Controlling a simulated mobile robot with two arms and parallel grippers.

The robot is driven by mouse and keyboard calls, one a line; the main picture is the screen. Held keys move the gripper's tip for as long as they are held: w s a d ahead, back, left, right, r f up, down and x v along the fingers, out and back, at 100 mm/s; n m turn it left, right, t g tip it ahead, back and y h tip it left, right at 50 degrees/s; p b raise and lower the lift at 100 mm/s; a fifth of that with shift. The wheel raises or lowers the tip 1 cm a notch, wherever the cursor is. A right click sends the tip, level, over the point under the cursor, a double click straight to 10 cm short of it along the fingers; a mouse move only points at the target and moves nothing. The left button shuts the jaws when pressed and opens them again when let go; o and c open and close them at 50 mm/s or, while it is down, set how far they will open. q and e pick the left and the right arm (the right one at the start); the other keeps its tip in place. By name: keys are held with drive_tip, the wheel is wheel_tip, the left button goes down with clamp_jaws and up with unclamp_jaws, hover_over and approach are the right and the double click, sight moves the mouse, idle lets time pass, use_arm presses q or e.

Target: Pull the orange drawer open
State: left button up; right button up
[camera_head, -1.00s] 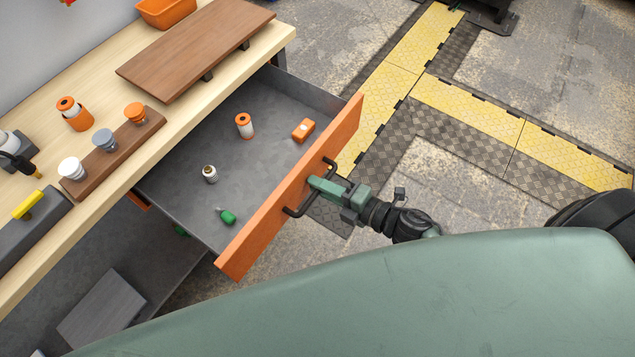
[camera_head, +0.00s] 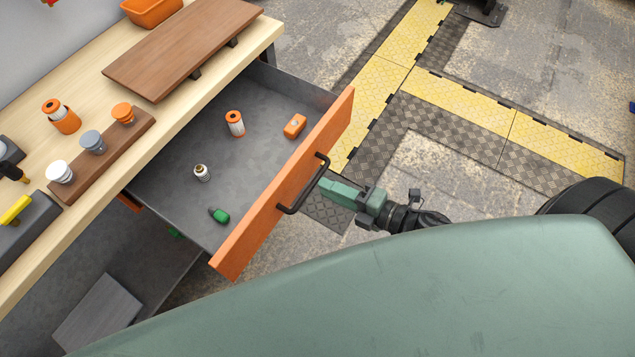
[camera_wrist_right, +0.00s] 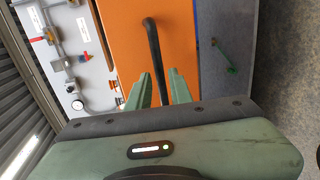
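The orange drawer (camera_head: 283,190) stands pulled far out from the wooden workbench, its grey inside exposed. Its black bar handle (camera_head: 304,187) is on the orange front and also shows in the right wrist view (camera_wrist_right: 152,45). My left gripper is not in view.
The bench top (camera_head: 75,100) holds a brown board (camera_head: 183,48) and several containers.

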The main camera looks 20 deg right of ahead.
drive_tip(key=shift+v, duration=1.45)
drive_tip(key=s+d+f+m+g+h, duration=0.1)
drive_tip(key=s+d+f+m+h, duration=0.15)
drive_tip(key=f+m, duration=0.45)
drive_tip(key=s+d+f+m+g+h, duration=0.1)
drive_tip(key=s+d+f+m+h, duration=0.2)
drive_tip(key=f, duration=0.8)
drive_tip(key=s+d+f+m+g+h, duration=0.1)
drive_tip(key=d+f+m+g+h, duration=0.25)
drive_tip(key=f, duration=0.55)
drive_tip(key=s+a+f+m+g, duration=0.2)
drive_tip(key=s+f+m+g, duration=0.1)
drive_tip(key=s+f, duration=0.5)
drive_tip(key=s+a+f+m+g, duration=0.2)
drive_tip(key=s+f+m, duration=0.4)
drive_tip(key=s, duration=0.7)
drive_tip(key=shift+s+f+g, duration=0.15)
drive_tip(key=shift+f+g, duration=0.4)
drive_tip(key=shift+f, duration=0.35)
